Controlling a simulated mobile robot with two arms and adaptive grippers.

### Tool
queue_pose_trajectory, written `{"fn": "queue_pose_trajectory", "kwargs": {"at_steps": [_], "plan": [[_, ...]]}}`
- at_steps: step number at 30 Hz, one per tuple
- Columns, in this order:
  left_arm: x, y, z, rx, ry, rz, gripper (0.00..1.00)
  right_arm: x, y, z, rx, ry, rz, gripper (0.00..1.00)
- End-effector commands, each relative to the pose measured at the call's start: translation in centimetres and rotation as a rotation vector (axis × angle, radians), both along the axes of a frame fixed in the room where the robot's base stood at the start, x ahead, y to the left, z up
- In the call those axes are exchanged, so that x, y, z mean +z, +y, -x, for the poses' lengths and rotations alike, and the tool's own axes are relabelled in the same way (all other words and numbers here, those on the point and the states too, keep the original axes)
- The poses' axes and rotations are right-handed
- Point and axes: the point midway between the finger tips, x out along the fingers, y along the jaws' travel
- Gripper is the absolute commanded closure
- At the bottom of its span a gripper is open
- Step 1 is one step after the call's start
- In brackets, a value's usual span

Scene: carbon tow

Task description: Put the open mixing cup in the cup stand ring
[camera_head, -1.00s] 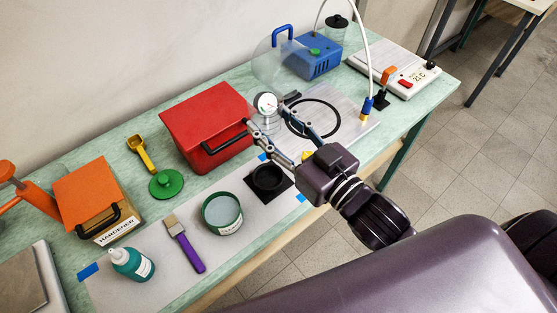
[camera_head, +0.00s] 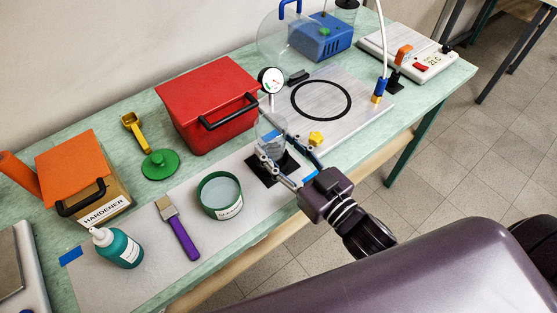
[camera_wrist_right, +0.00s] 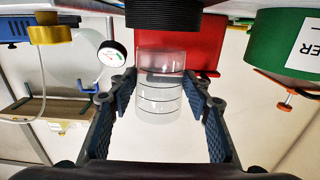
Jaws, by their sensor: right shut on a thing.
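The mixing cup (camera_head: 268,128) is a clear, open cylinder. In the right wrist view it shows with dark level lines (camera_wrist_right: 158,95) between the two fingers. My right gripper (camera_head: 273,148) is shut on the cup and holds it upright over the cup stand. The stand's black square base (camera_head: 262,176) lies on the grey mat, and its ring is mostly hidden behind the gripper in the head view. In the right wrist view the black ring (camera_wrist_right: 163,14) appears upside down at the top edge, with a gap between it and the cup. My left gripper is not in view.
A red box (camera_head: 207,100) with a black handle and a pressure gauge (camera_head: 271,78) stand close behind the cup. A green tin (camera_head: 220,197) stands left of the stand, with a purple brush (camera_head: 183,238) beyond. A metal plate (camera_head: 350,118) lies to the right.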

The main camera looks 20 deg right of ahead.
Motion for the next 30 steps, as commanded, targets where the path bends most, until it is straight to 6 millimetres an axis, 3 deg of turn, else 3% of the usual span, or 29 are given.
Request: {"fn": "queue_pose_trajectory", "kwargs": {"at_steps": [9,22,23,27,30], "plan": [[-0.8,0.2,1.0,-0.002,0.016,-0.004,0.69,-4.1,0.0,0.0,-0.001,0.002,-0.002,0.81],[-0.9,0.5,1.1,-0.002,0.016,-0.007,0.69,-4.8,0.0,0.0,0.0,0.0,0.0,0.81],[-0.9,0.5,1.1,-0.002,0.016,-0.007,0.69,-4.8,0.0,0.0,0.001,0.0,0.0,0.54],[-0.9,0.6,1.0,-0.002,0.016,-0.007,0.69,-4.7,0.0,0.0,0.001,0.0,0.0,0.39],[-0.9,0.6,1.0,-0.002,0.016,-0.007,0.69,-4.7,0.0,0.0,0.001,0.0,0.0,0.38]]}}
